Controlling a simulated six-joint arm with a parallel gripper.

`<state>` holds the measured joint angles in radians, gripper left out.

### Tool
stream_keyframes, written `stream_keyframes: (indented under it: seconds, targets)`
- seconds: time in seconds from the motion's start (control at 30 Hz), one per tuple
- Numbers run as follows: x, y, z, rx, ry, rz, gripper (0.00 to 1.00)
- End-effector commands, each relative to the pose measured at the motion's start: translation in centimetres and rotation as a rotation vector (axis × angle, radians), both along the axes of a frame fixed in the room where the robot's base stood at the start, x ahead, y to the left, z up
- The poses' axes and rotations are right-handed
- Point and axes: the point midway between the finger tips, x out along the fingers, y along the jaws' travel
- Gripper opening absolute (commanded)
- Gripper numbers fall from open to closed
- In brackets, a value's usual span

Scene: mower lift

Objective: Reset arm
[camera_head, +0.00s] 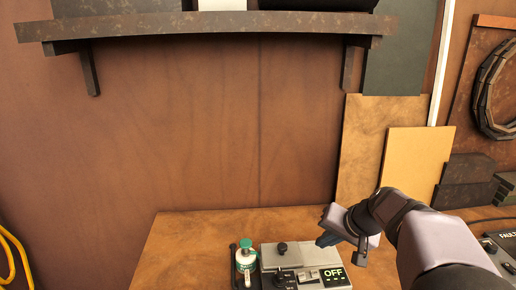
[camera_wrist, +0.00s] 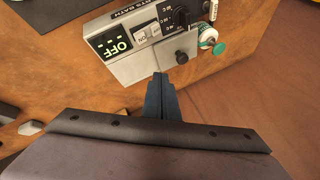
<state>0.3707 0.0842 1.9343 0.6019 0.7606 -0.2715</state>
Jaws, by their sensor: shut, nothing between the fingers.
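My gripper (camera_head: 326,240) is above the right end of a grey control box in the body camera view. In the wrist view my gripper (camera_wrist: 160,78) shows as two dark blue fingers pressed together with nothing between them. The grey control box (camera_head: 306,258) stands on the wooden bench, with black knobs and a display reading OFF. The box also shows in the wrist view (camera_wrist: 130,66), past the fingertips. I cannot tell from these views whether the fingertips touch it; they appear apart.
A small white bottle with a green top (camera_head: 245,258) stands left of the box. A dark shelf (camera_head: 210,28) on brackets is on the wall above. Boards (camera_head: 415,160) lean at the back right. Another device (camera_head: 500,245) lies at the far right. The bench's left part (camera_head: 185,250) is clear.

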Motion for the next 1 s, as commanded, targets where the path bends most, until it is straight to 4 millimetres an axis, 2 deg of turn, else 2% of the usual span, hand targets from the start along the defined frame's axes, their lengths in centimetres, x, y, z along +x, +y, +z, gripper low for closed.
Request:
stream_keyframes:
  seconds: [0.07, 0.17, 0.27, 0.4, 0.5, 0.57, 0.67, 0.8, 1.0]
  targets:
    - [-1.5, -0.8, -1.9, -0.021, 0.065, -0.034, 0.0]
    - [-5.2, -1.2, -5.7, -0.056, 0.186, -0.048, 0.0]
    - [-10.3, -1.4, -9.5, -0.107, 0.318, -0.035, 0.0]
    - [-17.8, 0.4, -13.3, -0.209, 0.473, 0.091, 0.0]
    - [-22.0, 2.2, -14.8, -0.277, 0.536, 0.23, 0.0]
    - [-23.8, 3.4, -15.2, -0.305, 0.553, 0.302, 0.0]
    - [-24.3, 5.1, -15.0, -0.327, 0.535, 0.37, 0.0]
    - [-23.6, 6.5, -14.4, -0.35, 0.497, 0.429, 0.0]
    - [-23.6, 7.2, -14.3, -0.358, 0.489, 0.458, 0.0]
